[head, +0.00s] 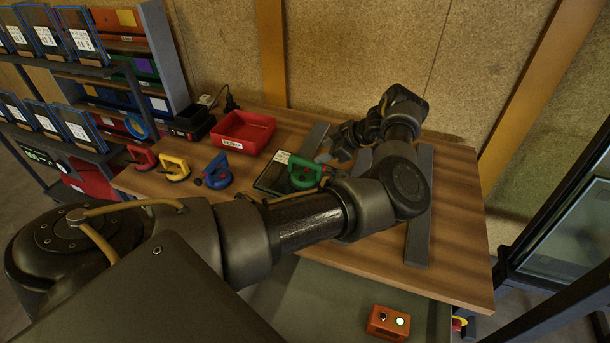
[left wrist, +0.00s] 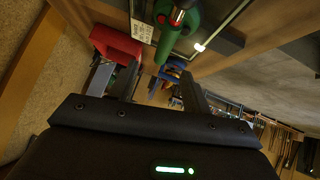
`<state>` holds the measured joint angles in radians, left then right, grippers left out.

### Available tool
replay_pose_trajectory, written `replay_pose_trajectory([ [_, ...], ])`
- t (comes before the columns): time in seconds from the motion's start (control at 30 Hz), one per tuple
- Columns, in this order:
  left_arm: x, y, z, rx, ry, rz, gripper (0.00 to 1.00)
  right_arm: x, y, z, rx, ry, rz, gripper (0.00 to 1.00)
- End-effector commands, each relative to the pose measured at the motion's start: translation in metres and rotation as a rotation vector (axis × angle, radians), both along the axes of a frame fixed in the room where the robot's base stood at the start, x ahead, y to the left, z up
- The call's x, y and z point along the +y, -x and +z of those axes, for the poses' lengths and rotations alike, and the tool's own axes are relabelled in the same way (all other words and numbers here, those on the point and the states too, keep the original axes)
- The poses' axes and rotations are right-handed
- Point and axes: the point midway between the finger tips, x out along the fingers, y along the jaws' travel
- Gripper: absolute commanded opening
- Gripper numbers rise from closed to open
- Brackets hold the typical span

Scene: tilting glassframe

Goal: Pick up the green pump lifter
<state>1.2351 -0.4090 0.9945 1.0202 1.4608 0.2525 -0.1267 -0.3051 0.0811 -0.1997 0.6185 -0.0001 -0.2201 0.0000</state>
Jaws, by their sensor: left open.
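The green pump lifter (head: 303,180) stands on a dark, glass-like panel with a white label, near the middle of the wooden table. My left arm passes in front of its lower right side. My left gripper (head: 340,142) is open and empty, behind and to the right of the lifter, apart from it. In the left wrist view the green lifter (left wrist: 166,44) lies just beyond the open fingers (left wrist: 158,70), near the top edge, with a red and dark part on it. My right gripper is not in view.
Blue (head: 216,172), yellow (head: 174,167) and red (head: 142,157) lifters stand in a row to the left. A red bin (head: 242,132) is behind them. Grey bars (head: 419,215) lie at right. An orange button box (head: 388,323) is in front. A board wall closes the back.

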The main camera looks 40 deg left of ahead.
Motion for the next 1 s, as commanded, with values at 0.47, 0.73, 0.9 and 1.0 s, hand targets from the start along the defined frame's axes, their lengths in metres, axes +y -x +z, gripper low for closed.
replay_pose_trajectory([
  [0.47,0.035,0.006,-0.035,0.001,-0.001,0.000,0.49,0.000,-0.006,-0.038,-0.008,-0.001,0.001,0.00],
  [0.73,0.045,0.010,-0.047,0.005,-0.002,0.001,0.49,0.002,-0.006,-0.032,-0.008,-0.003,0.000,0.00],
  [0.9,0.061,0.013,-0.068,0.002,-0.002,0.001,0.49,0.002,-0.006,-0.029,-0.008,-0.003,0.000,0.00],
  [1.0,0.067,0.014,-0.075,0.001,-0.002,0.000,0.49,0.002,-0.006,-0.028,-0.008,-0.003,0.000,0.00],
])
